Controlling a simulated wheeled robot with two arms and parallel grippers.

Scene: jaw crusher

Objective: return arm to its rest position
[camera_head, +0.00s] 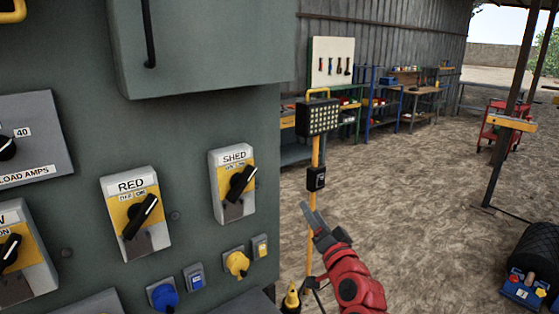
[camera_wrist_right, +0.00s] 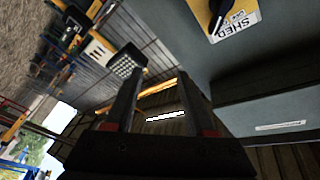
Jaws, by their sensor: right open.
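My right arm is red and comes in from the bottom of the head view. Its right gripper (camera_head: 312,222) is at the right of the grey cabinet, clear of its switches. In the right wrist view the two fingers of the gripper (camera_wrist_right: 160,95) are apart with nothing held between them. The SHED switch (camera_head: 233,184) on the cabinet is to the left of the gripper and apart from it; it also shows in the right wrist view (camera_wrist_right: 237,18). My left gripper is not in view.
The grey cabinet (camera_head: 205,120) fills the left, with a RED switch (camera_head: 137,213) and blue and yellow sockets. A yellow work-light stand (camera_head: 315,150) rises close behind my right gripper. Workbenches (camera_head: 420,92) line the far wall. Open dirt floor lies between.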

